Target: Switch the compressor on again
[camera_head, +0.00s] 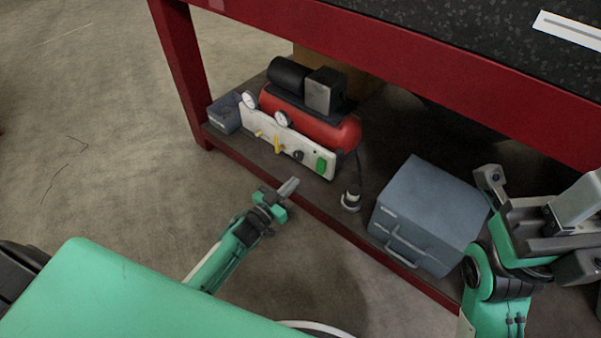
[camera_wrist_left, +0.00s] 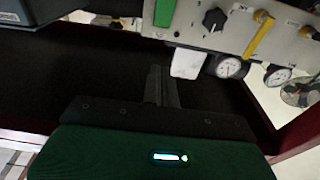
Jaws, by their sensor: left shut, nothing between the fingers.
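A red compressor (camera_head: 312,122) with a black motor stands on the low shelf under the red-framed table. Its white front panel (camera_head: 262,131) carries two round gauges, a yellow lever (camera_head: 277,143), a black knob (camera_head: 298,156) and a green switch (camera_head: 321,165). The left wrist view also shows the green switch (camera_wrist_left: 164,12), black knob (camera_wrist_left: 214,19) and yellow lever (camera_wrist_left: 259,37). My left gripper (camera_head: 289,187) is shut and empty, in front of the panel's right part and apart from it. My right gripper (camera_head: 545,215) is at the right; its fingertips are unclear.
A blue-grey case (camera_head: 428,212) with a handle stands on the shelf right of the compressor. A dark plug-like fitting (camera_head: 351,200) stands between them. A small grey box (camera_head: 224,112) sits at the shelf's left end. The red table edge (camera_head: 420,60) overhangs the shelf.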

